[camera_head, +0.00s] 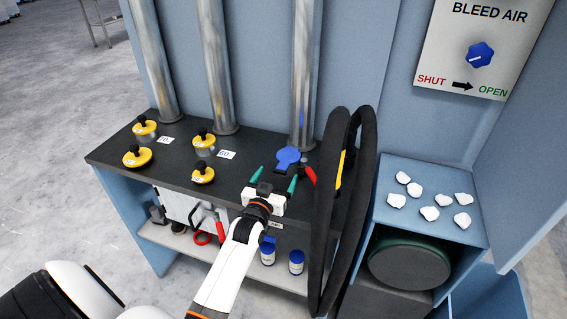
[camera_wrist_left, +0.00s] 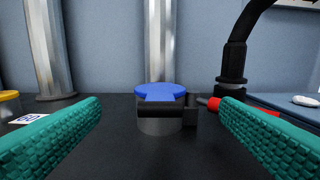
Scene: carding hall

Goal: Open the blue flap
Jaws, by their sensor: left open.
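The blue flap (camera_head: 288,157) lies over a short grey metal cylinder at the foot of the right-hand pipe, on the dark bench top. In the left wrist view the flap (camera_wrist_left: 161,91) is flat on top of the cylinder, with a dark hinge or bar across its front; it looks shut. My left gripper (camera_head: 274,180) is open, with its teal fingers spread, just in front of the flap. In the wrist view its fingertips stand either side of the flap, not touching it. My right gripper does not show in either view.
A red-handled part (camera_head: 309,175) and thick black hoses (camera_head: 345,200) stand close to the right. Several yellow-based knobs (camera_head: 203,140) stand at the left of the bench top. Metal pipes (camera_head: 305,75) rise behind. White lumps (camera_head: 430,213) lie on a blue shelf at the right.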

